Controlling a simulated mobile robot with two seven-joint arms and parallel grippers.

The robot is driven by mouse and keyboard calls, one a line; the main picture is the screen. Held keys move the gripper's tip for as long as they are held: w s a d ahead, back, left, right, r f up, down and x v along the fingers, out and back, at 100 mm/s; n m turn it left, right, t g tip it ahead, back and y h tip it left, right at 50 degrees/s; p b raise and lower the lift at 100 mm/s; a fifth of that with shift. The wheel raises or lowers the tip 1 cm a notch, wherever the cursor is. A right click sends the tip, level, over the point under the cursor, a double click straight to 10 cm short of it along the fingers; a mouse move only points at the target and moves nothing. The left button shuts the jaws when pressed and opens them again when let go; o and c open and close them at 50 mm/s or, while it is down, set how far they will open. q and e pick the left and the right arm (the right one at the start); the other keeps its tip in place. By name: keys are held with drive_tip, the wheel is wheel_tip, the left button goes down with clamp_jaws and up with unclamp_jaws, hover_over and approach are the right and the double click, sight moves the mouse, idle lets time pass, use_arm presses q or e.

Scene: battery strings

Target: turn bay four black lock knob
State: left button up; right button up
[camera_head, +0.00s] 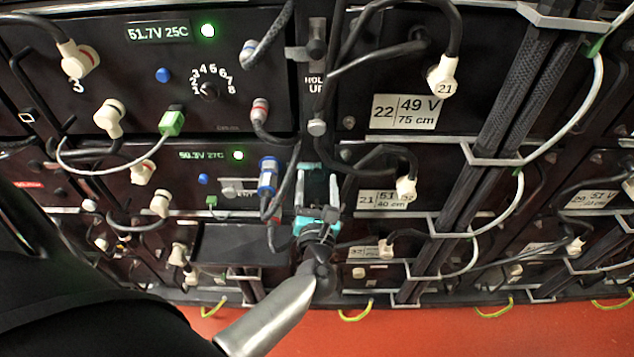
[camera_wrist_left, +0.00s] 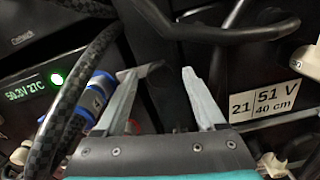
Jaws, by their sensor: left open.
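My left gripper (camera_head: 318,172) reaches up in front of the dark gap between the left modules and the right modules. It is open, and I see nothing held between its fingers; it also shows in the left wrist view (camera_wrist_left: 158,75). A dark part (camera_wrist_left: 150,77) lies beside the left fingertip there; I cannot tell whether it is the lock knob or whether they touch. No label for bay four is readable. My right gripper is not in view.
A blue connector (camera_head: 267,177) with a braided cable is close left of the gripper. The label 21, 51 V (camera_wrist_left: 264,102) is to its right. Black cables (camera_head: 372,154) cross nearby. A lit module (camera_head: 150,70) is upper left; the red floor (camera_head: 430,330) is clear.

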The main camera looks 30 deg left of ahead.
use_arm(q)
drive_tip(key=shift+c, duration=0.4)
clamp_jaws()
drive_tip(key=shift+m, duration=0.3)
drive_tip(key=m+p, duration=0.2)
drive_tip(key=m, duration=0.1)
drive_tip(key=shift+m, duration=0.4)
drive_tip(key=m+p, duration=0.1)
drive_tip(key=m, duration=0.3)
drive_tip(key=shift+m+p, duration=0.3)
drive_tip(key=m+p, duration=0.1)
drive_tip(key=m, duration=0.3)
drive_tip(key=shift+p, duration=0.3)
drive_tip(key=shift+m+p, duration=0.65)
drive_tip(key=shift+m, duration=1.75)
drive_tip(key=shift+f, duration=0.1)
